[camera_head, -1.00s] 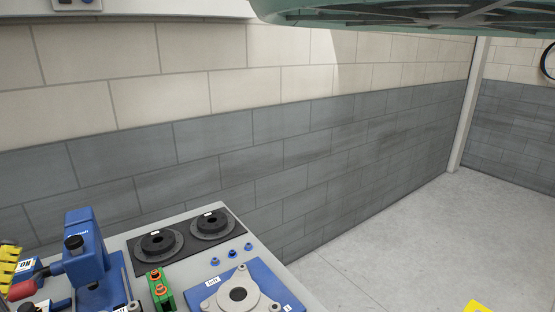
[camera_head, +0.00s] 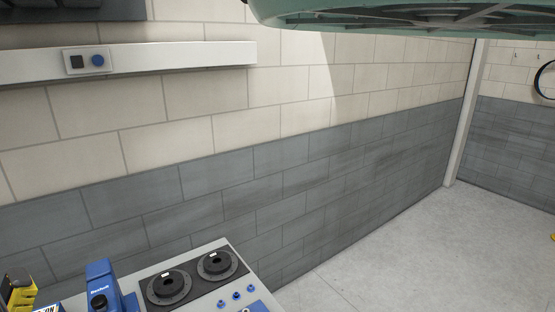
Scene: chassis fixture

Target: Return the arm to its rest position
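My gripper and arm are not in view in the head camera. The grey workbench (camera_head: 206,305) shows only in part along the bottom edge. On it, a dark plate holds two round black parts, a left one (camera_head: 168,287) and a right one (camera_head: 214,265), lying side by side. A blue upright device (camera_head: 103,287) stands to their left, cut off by the bottom edge. Several small blue knobs (camera_head: 236,296) sit to the right of the plate. A corner of a blue fixture (camera_head: 257,308) just shows at the bottom.
A yellow part (camera_head: 20,292) stands at the lower left. A wall rail (camera_head: 150,61) with a blue button and black socket runs along the upper left. A pale green structure (camera_head: 400,16) hangs overhead. The grey floor (camera_head: 420,250) at right is clear.

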